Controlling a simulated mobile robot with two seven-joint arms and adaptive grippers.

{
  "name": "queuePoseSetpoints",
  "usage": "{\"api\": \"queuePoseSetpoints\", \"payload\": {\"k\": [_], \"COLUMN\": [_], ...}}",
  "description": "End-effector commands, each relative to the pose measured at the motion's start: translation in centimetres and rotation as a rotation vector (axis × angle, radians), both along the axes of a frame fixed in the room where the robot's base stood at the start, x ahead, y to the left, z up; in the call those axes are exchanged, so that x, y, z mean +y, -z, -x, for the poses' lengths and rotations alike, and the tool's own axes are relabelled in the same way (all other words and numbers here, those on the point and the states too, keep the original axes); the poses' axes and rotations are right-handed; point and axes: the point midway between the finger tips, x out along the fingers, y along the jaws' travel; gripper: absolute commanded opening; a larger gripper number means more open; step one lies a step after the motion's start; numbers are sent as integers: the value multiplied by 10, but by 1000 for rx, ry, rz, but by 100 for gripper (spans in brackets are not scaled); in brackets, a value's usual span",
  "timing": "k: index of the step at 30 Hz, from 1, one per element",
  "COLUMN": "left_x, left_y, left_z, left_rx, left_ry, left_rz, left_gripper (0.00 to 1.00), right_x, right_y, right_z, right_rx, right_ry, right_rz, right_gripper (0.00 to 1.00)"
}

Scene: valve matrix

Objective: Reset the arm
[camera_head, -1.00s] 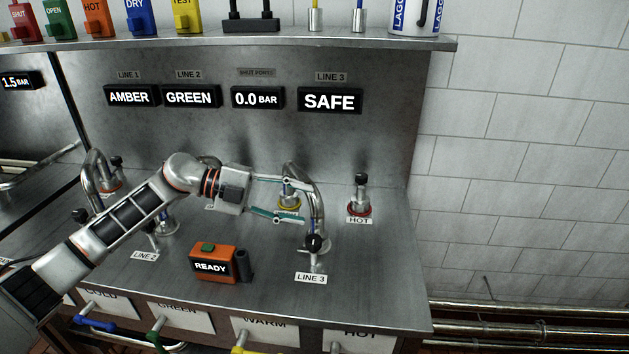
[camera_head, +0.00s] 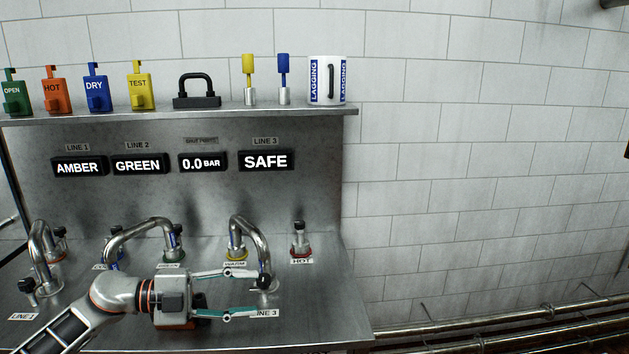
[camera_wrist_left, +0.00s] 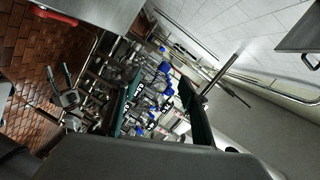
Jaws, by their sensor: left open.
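My left gripper (camera_head: 243,293) is open in the head view, its two teal-edged fingers spread apart and pointing right. Nothing shows between the fingertips. The fingertips appear close to the black knob of the curved LINE 3 pipe (camera_head: 253,240) in the picture; I cannot tell whether they touch. In the left wrist view the two teal fingers (camera_wrist_left: 160,98) stand apart, with pipes and blue-handled fittings beyond them. My left arm comes in from the lower left. My right gripper is not in the head view.
The steel bench (camera_head: 325,290) holds curved pipes and the HOT fitting (camera_head: 300,240). Above are the lit SAFE display (camera_head: 266,161) and a shelf (camera_head: 300,110) with coloured tags, a black padlock-like item (camera_head: 196,92) and a LAGGING roll (camera_head: 327,82). Pipes (camera_head: 480,330) run low along the wall at right.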

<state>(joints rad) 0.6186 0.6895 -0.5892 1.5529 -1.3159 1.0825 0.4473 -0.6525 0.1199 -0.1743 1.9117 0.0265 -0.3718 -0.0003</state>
Motion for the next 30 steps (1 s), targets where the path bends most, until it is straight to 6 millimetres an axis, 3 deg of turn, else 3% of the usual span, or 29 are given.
{"api": "queuePoseSetpoints", "payload": {"k": [8,14,17,22,27,30], "left_x": [-34,-29,-16,13,39,48], "left_y": [26,69,103,180,266,304], "left_z": [22,36,47,83,149,191], "left_rx": [55,189,287,500,750,875], "left_ry": [-146,-408,-568,-851,-1110,-1214], "left_rz": [287,503,570,614,572,528], "left_gripper": [44,44,44,44,44,44], "right_x": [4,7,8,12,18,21], "right_y": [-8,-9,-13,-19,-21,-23], "right_z": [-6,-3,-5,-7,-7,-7], "right_rx": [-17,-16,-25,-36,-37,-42], "right_ry": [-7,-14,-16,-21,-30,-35], "right_rz": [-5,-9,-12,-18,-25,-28], "right_gripper": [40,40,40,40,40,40]}}
